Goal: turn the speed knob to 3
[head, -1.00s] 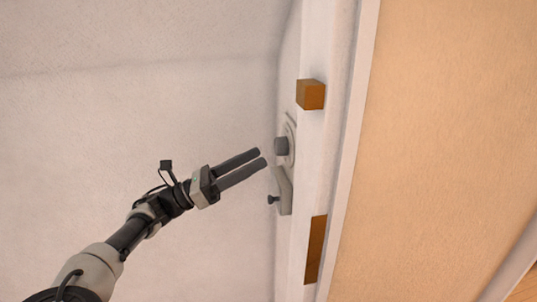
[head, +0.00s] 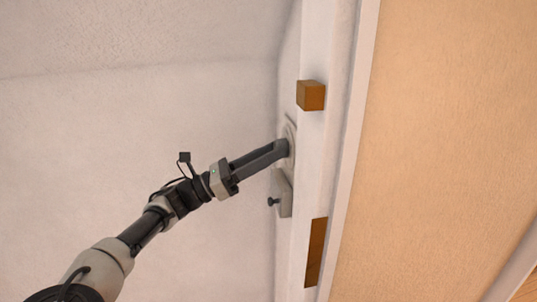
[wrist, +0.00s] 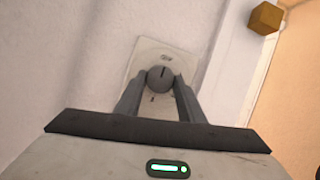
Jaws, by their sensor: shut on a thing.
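The speed knob (wrist: 160,77) is a round grey knob with a dark pointer line, on a pale wall plate (wrist: 150,50) with small dark marks. In the wrist view the line points up and slightly right in the picture. The marks are too small to read. My gripper (head: 284,149) reaches the knob in the head view and hides most of it there. In the wrist view my gripper's two fingers (wrist: 161,88) stand on either side of the knob, shut on it.
A brown wooden block (head: 311,95) sticks out of the white post above the knob. A second wooden piece (head: 315,252) is lower down. Below the knob is a grey plate with a small dark peg (head: 272,201). The left wall is bare.

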